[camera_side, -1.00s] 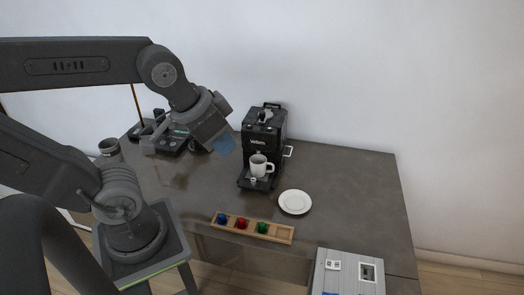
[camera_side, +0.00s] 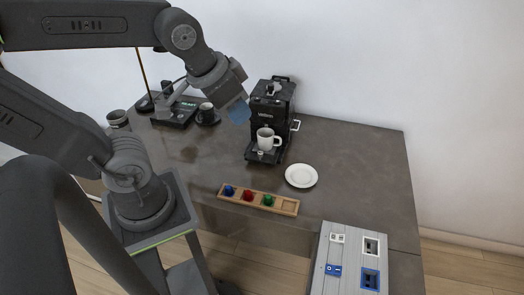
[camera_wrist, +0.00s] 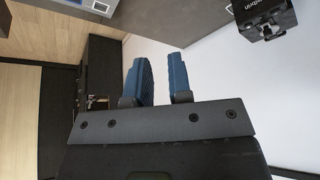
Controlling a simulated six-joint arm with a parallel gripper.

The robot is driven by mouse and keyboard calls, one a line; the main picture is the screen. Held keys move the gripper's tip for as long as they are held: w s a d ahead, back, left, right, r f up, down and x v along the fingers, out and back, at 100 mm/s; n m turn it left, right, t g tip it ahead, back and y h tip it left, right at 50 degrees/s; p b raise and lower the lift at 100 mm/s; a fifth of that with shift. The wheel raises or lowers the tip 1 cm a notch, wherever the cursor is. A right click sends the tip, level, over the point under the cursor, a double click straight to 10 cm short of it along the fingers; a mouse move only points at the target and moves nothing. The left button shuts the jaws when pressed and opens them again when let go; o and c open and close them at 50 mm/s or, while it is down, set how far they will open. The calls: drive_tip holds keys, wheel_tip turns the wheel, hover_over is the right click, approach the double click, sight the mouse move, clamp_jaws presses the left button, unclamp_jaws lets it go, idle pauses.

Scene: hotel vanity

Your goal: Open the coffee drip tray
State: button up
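The black coffee machine (camera_side: 284,112) stands at the back of the vanity top. A white mug (camera_side: 265,139) sits under its spout. The drip tray (camera_side: 254,156) is the low black part beneath the mug, and the mug covers much of it. My gripper (camera_side: 239,111) is in the air to the left of the machine, apart from it. In the wrist view my gripper (camera_wrist: 160,72) has its two blue fingers apart with nothing between them. Part of the coffee machine (camera_wrist: 263,12) shows at the top right there; the tray cannot be made out.
A white saucer (camera_side: 301,176) lies right of the machine. A wooden holder (camera_side: 289,207) with blue, red and green capsules lies in front. A grey switch panel (camera_side: 348,257) is at front right. A telephone (camera_side: 177,112) and dark cup (camera_side: 207,115) stand at back left. The right tabletop is clear.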

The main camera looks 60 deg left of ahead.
drive_tip(key=o, duration=0.4)
drive_tip(key=shift+n+g+y, duration=0.3)
drive_tip(key=shift+n+g, duration=0.4)
drive_tip(key=shift+g, duration=0.2)
drive_tip(key=w+a+f, duration=0.1)
drive_tip(key=w, duration=0.1)
drive_tip(key=w+a, duration=0.2)
drive_tip(key=w, duration=0.1)
drive_tip(key=w+a+f, duration=0.1)
drive_tip(key=w, duration=0.1)
drive_tip(key=shift+w+a+f, duration=0.15)
drive_tip(key=shift+a+f, duration=0.15)
drive_tip(key=shift+o, duration=0.4)
drive_tip(key=w+a+f+g, duration=0.1)
drive_tip(key=w+a+f, duration=0.2)
drive_tip(key=w+a, duration=0.1)
drive_tip(key=shift+f+n, duration=0.2)
drive_tip(key=shift+n, duration=0.2)
drive_tip(key=n+g, duration=0.2)
drive_tip(key=g, duration=0.1)
hover_over(260, 152)
wheel_tip(260, 152, down, 14)
drive_tip(key=f, duration=0.1)
wheel_tip(260, 152, down, 13)
drive_tip(key=shift+w+f, duration=0.1)
drive_tip(key=shift+f, duration=0.1)
clamp_jaws()
